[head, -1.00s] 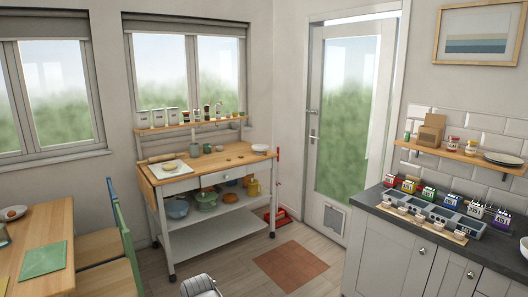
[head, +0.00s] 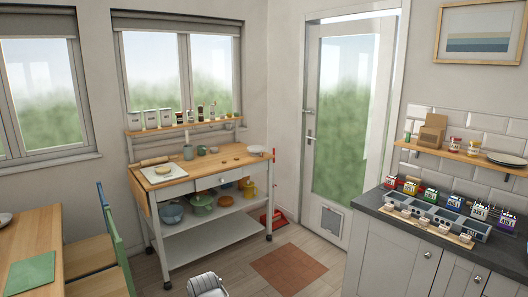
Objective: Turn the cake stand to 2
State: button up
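I cannot make out a cake stand or a mark 2 in the head view. The slate worktop (head: 378,198) is at the right, on pale cabinets. On it stands a row of small coloured house-shaped boxes (head: 431,194) behind a grey divided holder (head: 445,216). A light wooden strip with several small pale pieces (head: 428,227) lies along its front. My gripper is not clearly in view, so I cannot see its fingers.
A wooden-topped trolley (head: 215,165) with pots below stands by the window. A wooden table (head: 40,240) and chairs are at the left. A terracotta mat (head: 289,270) lies on the floor before the glazed door (head: 343,120). A wall shelf (head: 470,155) hangs above the worktop.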

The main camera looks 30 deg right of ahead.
aim_at(252, 148)
jog(key=z, duration=0.3)
jog(key=i, duration=0.8)
jog(key=z, duration=0.8)
jog(key=i, duration=1.9)
jog(key=u, duration=0.3)
jog(key=i, duration=1.1)
jog(key=u, duration=0.4)
